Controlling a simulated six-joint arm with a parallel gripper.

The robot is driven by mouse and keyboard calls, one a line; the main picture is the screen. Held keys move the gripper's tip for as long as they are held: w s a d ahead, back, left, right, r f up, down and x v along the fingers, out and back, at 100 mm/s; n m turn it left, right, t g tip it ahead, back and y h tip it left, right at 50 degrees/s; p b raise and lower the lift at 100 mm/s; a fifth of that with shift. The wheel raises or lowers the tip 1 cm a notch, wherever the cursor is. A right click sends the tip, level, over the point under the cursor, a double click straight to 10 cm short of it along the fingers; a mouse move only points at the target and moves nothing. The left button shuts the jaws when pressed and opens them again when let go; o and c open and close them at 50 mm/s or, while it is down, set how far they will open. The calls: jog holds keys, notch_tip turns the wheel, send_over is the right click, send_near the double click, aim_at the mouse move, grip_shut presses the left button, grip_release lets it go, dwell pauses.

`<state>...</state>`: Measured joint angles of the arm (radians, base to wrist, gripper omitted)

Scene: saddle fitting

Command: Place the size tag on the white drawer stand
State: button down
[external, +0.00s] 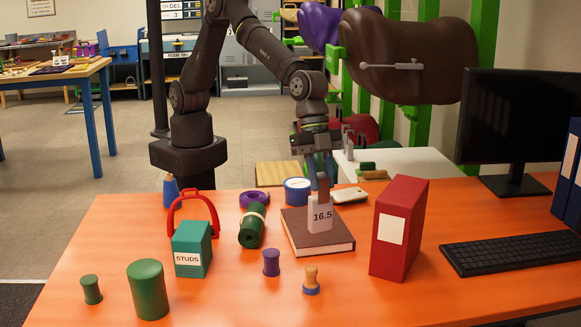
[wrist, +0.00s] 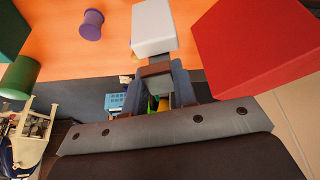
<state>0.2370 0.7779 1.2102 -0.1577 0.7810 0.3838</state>
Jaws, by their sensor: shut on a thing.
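In the wrist view the white tag (wrist: 153,28) sticks out beyond the fingers of my gripper (wrist: 158,72). A white-topped stand (external: 422,163), which looks like the white drawer stand, is behind the orange table at the right. Its drawers are hidden, and several small things are on its left part.
The brown book (external: 318,238) lies under the tag. A red binder (external: 398,245) stands close to its right, and a green roll (external: 252,226) lies to its left. A blue-and-white tape roll (external: 297,191) and a pale flat item (external: 350,195) sit behind.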

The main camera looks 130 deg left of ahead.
jog(key=a+f+n+y, duration=0.15)
jog(key=a+n, duration=0.25)
jog(key=a, duration=2)
jog(key=s+a+f+n+y, duration=0.1)
jog(key=s+a+n, duration=0.15)
jog(key=a, duration=0.55)
jog(key=s+a+f+n, duration=0.1)
jog(key=s+a, duration=0.3)
jog(key=a, duration=0.4)
jog(key=s+a+f+n+y, duration=0.1)
jog(key=s+a+f, duration=0.15)
jog(key=a, duration=0.45)
jog(key=s+a+f+n, duration=0.1)
jog(key=s+a+f, duration=0.3)
jog(key=a+f, duration=0.4)
jog(key=s+a+f+n, duration=0.1)
jog(key=s+a+f, duration=0.3)
jog(key=a+f, duration=0.4)
jog(key=shift+a, duration=2.7)
jog(key=shift+s+f+y, duration=0.1)
jog(key=shift+s+y, duration=0.05)
jog(key=shift+y, duration=0.1)
jog(key=c, duration=1.2)
grip_release()
jog(key=shift+o, duration=0.2)
